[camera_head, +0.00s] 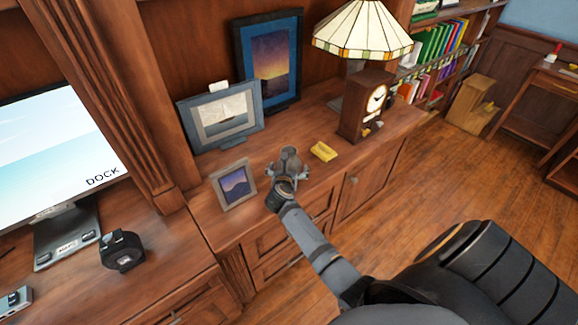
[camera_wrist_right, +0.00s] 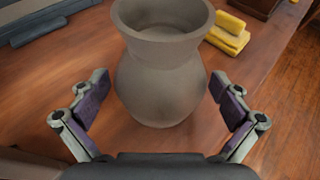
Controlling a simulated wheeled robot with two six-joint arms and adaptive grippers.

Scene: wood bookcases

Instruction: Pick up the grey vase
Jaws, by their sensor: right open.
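The grey vase (camera_wrist_right: 162,85) stands upright on the wooden cabinet top, with a wide rim and a round belly. In the right wrist view it sits between and just ahead of the two fingers of my right gripper (camera_wrist_right: 160,118), which is open with a gap on both sides. In the head view my right gripper (camera_head: 288,168) is over the cabinet top and largely hides the vase, so I cannot make out the vase's outline there. My left gripper is not in view.
A small picture frame (camera_head: 234,185) stands close to the left of the gripper. A yellow block (camera_head: 323,151) lies to the right. Larger frames (camera_head: 222,116) stand behind. A brown clock (camera_head: 366,108) and a stained-glass lamp (camera_head: 362,30) are further right.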

